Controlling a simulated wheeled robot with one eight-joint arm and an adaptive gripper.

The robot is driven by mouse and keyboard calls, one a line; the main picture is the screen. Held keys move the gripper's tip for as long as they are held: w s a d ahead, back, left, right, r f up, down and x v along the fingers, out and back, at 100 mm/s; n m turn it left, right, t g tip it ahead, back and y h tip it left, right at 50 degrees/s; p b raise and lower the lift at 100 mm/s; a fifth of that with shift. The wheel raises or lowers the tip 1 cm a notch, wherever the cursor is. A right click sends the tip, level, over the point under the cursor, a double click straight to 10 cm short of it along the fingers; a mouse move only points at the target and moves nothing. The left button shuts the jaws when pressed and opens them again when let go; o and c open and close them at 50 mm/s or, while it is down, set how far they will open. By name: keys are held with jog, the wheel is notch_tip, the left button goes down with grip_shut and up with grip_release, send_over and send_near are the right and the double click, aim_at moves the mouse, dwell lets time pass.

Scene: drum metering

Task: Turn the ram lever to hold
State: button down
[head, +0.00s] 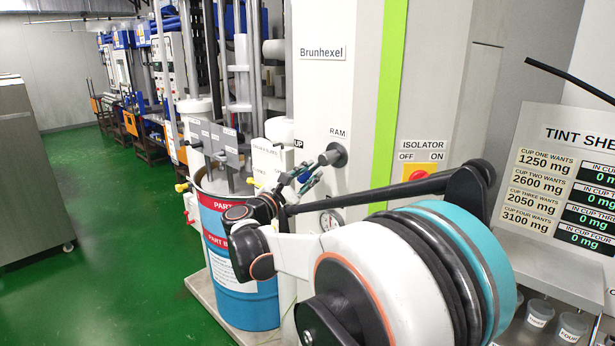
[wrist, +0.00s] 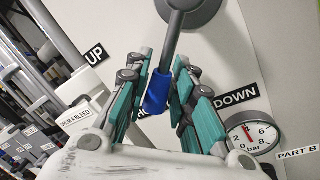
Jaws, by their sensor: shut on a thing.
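The ram lever has a grey round hub (head: 333,155) on the white machine panel, under the RAM label. In the wrist view its grey shaft (wrist: 173,45) runs down and slightly left to a blue grip (wrist: 158,92). My gripper (wrist: 160,100) is shut on the blue grip, with a teal-padded finger on either side. The UP label (wrist: 95,54) is to the left and the DOWN label (wrist: 236,96) to the right. A label between them is mostly hidden behind my fingers. In the head view my gripper (head: 305,180) is at the lever, left below the hub.
A pressure gauge (wrist: 252,132) sits right of the lever, its lower part hidden by my gripper. The red isolator switch (head: 418,174) is to the right. A blue drum (head: 240,255) stands left below. Cups (head: 538,314) stand under the tint panel.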

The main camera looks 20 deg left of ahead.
jog(key=c, duration=1.3)
grip_release()
jog(key=shift+c, duration=0.2)
jog(key=shift+s, duration=0.1)
jog(key=v, duration=1.2)
